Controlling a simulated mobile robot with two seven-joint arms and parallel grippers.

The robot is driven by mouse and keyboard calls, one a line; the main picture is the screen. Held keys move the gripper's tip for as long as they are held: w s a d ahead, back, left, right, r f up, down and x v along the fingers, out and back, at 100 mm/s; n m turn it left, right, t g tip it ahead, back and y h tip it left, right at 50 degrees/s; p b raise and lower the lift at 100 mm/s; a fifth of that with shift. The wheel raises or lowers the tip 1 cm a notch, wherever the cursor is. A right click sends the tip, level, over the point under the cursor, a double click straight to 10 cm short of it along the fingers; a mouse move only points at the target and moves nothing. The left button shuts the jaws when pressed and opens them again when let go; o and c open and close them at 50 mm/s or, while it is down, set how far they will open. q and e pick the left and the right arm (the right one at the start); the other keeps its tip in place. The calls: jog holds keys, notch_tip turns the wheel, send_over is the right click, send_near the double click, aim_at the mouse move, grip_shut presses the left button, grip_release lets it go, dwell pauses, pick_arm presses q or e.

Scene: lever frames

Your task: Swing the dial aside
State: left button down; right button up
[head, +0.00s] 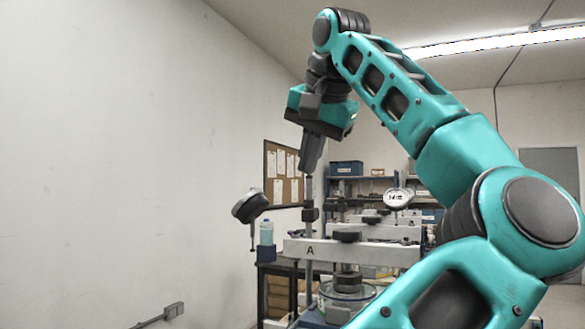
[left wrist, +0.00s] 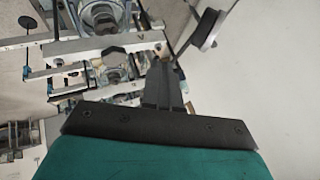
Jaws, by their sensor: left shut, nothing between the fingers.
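A dark round dial (head: 250,206) with a pale rim is seen tilted, left of the front lever frame, with a thin stem hanging below it. In the left wrist view a dark disc on an arm (left wrist: 208,28), likely this dial, is right of my fingers. My left gripper (head: 308,170) points down, shut and empty, above a thin upright post at the left of the beam marked A (head: 330,251). Its fingers also show in the left wrist view (left wrist: 162,68). They look apart from the dial; contact with the post is unclear. My right gripper is not in view.
More lever frames stand behind, one with a white-faced dial (head: 398,198). A dark knob (head: 347,236) sits on the front beam above a glass dish (head: 347,295). A bottle (head: 266,232) stands behind left. The space left toward the wall is clear.

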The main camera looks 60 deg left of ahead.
pick_arm(q)
jog(key=s+a+f, duration=0.1)
jog(key=a+f, duration=0.6)
jog(key=a, duration=0.2)
jog(key=shift+s, duration=0.2)
